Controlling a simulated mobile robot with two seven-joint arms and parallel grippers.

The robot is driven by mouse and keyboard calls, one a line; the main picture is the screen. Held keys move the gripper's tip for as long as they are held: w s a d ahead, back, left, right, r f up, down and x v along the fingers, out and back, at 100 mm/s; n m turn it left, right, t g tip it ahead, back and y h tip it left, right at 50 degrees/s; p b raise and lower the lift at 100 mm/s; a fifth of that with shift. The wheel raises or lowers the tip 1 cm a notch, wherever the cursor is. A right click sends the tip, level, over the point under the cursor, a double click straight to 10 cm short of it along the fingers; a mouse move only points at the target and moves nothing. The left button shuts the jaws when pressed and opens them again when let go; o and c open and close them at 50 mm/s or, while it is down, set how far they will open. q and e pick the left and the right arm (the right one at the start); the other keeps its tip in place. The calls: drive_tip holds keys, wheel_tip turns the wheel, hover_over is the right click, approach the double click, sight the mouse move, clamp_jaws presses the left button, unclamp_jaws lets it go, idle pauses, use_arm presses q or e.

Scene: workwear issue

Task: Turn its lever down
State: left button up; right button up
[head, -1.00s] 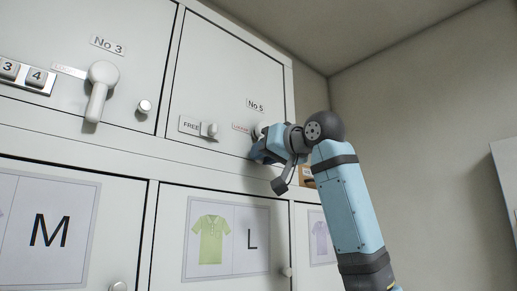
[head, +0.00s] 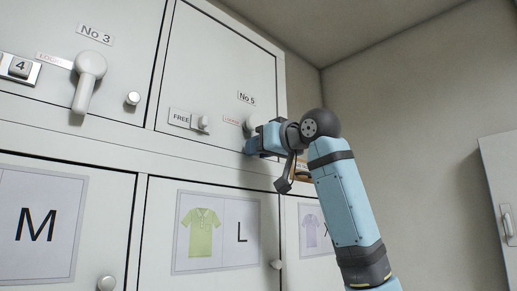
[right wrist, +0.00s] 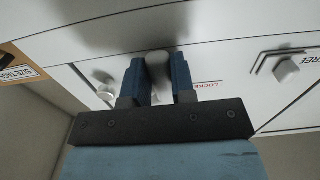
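The No 5 locker door (head: 230,60) is closed, with a FREE label and a red LOCKED label (head: 232,120) on its lower part. Its pale lever (head: 250,123) shows only at its round end in the head view; my gripper hides the rest. My right gripper (head: 254,145) is at this lever, in front of the door. In the right wrist view the two blue fingers (right wrist: 160,82) stand on either side of the whitish lever (right wrist: 158,64), which fills the gap between them. My left gripper is not in view.
The No 3 door to the left has a grey-white lever (head: 86,80) hanging down and a small knob (head: 132,98). Shirt-picture doors marked M and L (head: 216,232) are below. A brown SIZE TAGS box (right wrist: 20,68) is close to my right gripper.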

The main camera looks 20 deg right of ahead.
drive_tip(key=o, duration=0.4)
drive_tip(key=shift+c, duration=0.2)
drive_tip(key=shift+s, duration=0.1)
drive_tip(key=b+v, duration=0.4)
drive_tip(key=v, duration=0.9)
drive_tip(key=shift+s+d, duration=0.15)
drive_tip(key=shift+s, duration=0.2)
drive_tip(key=shift+r, duration=0.1)
